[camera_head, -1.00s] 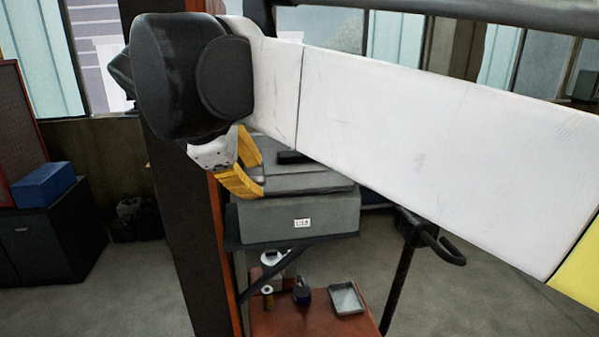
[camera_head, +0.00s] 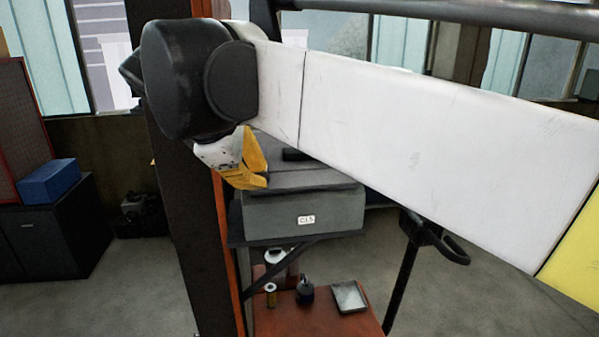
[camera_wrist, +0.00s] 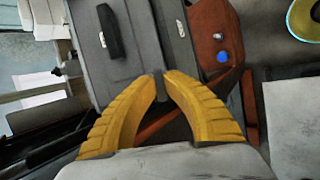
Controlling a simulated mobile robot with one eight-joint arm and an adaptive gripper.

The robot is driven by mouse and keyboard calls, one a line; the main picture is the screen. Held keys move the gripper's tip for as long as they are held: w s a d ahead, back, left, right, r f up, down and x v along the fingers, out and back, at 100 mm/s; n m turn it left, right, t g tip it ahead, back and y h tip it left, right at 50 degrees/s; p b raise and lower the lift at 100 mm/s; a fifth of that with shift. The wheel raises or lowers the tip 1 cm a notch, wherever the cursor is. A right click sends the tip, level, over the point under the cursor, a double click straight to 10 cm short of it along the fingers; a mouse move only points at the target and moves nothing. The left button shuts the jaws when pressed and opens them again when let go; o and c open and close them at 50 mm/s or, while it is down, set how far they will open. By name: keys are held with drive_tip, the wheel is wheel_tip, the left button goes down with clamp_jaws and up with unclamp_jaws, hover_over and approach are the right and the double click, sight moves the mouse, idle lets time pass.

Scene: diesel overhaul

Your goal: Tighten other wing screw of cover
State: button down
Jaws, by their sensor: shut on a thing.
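A grey box (camera_head: 300,215) with a small white label stands on a dark bracket, topped by a grey cover (camera_head: 310,178) with a black handle (camera_head: 294,154). The cover also shows in the wrist view (camera_wrist: 128,65), with its black handle (camera_wrist: 109,32) at upper left. My gripper (camera_head: 264,174) is at the left edge of the cover. In the wrist view its yellow fingers (camera_wrist: 160,78) close around a small dark grey wing screw (camera_wrist: 161,88) at the cover's edge. The fingers hide most of the screw, so its angle cannot be told.
A red-brown shelf (camera_head: 315,320) below the box holds a metal tray (camera_head: 349,296), a dark bottle (camera_head: 305,291) and a small can (camera_head: 270,295). A dark post (camera_head: 185,200) stands close left of my gripper. A black cabinet (camera_head: 60,230) with a blue box stands farther left.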

drive_tip(key=m+p, duration=0.1)
drive_tip(key=m+g+p, duration=0.1)
drive_tip(key=m, duration=0.1)
drive_tip(key=shift+w+r, duration=0.1)
drive_tip(key=shift+r, duration=0.1)
drive_tip(key=shift+f+m, duration=0.15)
drive_tip(key=shift+m, duration=0.35)
drive_tip(key=shift+f+g, duration=0.1)
drive_tip(key=shift+g, duration=0.2)
drive_tip(key=shift+r+m+g+p, duration=0.25)
drive_tip(key=shift+m+p, duration=0.45)
drive_tip(key=shift+m, duration=0.4)
drive_tip(key=shift+f+m+g+y, duration=0.15)
drive_tip(key=shift+m+g+y, duration=0.25)
drive_tip(key=shift+m, duration=0.3)
drive_tip(key=shift+f+m, duration=0.15)
drive_tip(key=shift+m, duration=0.25)
drive_tip(key=m+y+p, duration=0.1)
drive_tip(key=m, duration=0.1)
drive_tip(key=shift+m+g+p, duration=0.3)
drive_tip(key=shift+g+p, duration=0.05)
drive_tip(key=shift+m, duration=0.7)
